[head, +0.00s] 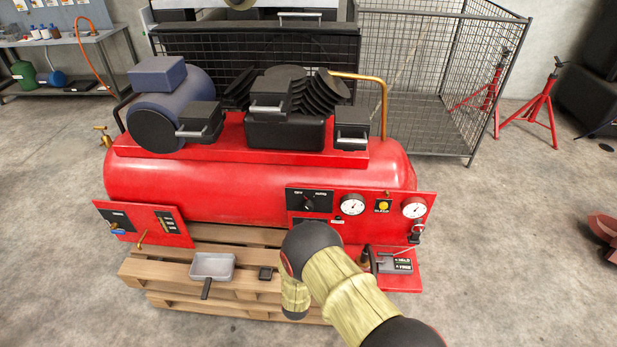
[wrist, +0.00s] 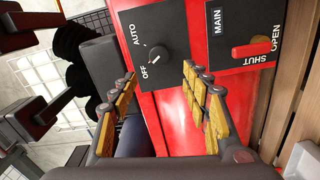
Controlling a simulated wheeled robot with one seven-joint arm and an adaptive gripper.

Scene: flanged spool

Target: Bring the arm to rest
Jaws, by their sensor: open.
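My gripper (wrist: 159,73) shows in the wrist view with its two yellow-padded fingers spread and nothing between them. It is in front of the red compressor's panel; the gap to the panel is hard to judge. Beyond the fingertips is a black AUTO/OFF plate with a round knob (wrist: 158,54). To its right is a MAIN plate with a red lever (wrist: 251,49) and SHUT and OPEN marks. In the head view my arm reaches in from the lower right, in front of the compressor (head: 250,176); the gripper's fingers are hidden there.
The compressor stands on a wooden pallet (head: 160,272). A grey pan (head: 212,266) rests on the pallet at front. Gauges (head: 352,204) sit on the right panel. A wire cage (head: 430,90) and red stands (head: 545,105) are behind at right. The floor at left is clear.

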